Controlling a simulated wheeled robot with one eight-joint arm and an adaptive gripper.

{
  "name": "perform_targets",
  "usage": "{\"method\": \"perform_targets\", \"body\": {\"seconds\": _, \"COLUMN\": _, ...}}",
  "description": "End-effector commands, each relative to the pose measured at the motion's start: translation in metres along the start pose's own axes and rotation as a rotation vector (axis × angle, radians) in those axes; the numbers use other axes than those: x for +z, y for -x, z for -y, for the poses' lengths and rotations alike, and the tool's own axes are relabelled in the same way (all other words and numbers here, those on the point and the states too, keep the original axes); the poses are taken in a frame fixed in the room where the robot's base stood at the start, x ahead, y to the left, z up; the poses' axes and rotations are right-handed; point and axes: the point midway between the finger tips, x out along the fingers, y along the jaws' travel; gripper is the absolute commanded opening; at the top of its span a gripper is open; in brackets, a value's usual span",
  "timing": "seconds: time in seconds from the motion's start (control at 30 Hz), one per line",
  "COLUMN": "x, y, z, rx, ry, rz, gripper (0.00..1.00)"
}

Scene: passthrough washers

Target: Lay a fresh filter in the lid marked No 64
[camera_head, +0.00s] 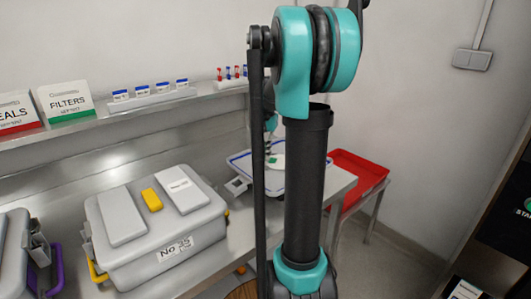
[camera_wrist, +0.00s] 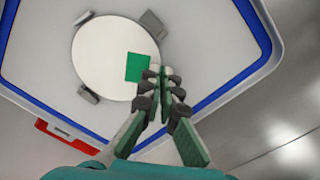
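A round white filter (camera_wrist: 103,58) with a green square (camera_wrist: 138,67) lies flat in the view from the wrist. Grey clips (camera_wrist: 88,95) stand around its rim. Under it is a white lid or tray (camera_wrist: 45,75) with a blue edge, which also shows in the head view (camera_head: 243,158) on the bench end. My gripper (camera_wrist: 161,74) has its fingertips close together over the filter's right rim, beside the green square. I cannot tell whether they touch or pinch it. No number shows on this lid.
A grey case marked No 35 (camera_head: 128,262) stands on the steel bench at left, with a yellow piece (camera_head: 152,199) on top. A red tray (camera_head: 372,170) is beyond the bench end. A box marked FILTERS (camera_head: 66,103) stands on the shelf.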

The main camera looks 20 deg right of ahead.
Motion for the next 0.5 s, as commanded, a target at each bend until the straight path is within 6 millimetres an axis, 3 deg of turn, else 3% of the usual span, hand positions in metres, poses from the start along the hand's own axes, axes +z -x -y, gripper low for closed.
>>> {"method": "perform_targets", "body": {"seconds": 0.4, "x": 0.0000, "y": -0.0004, "z": 0.0000, "rx": 0.000, "ry": 0.000, "rz": 0.000, "gripper": 0.00}}
{"method": "perform_targets", "body": {"seconds": 0.5, "x": 0.0000, "y": -0.0004, "z": 0.0000, "rx": 0.000, "ry": 0.000, "rz": 0.000, "gripper": 0.11}}
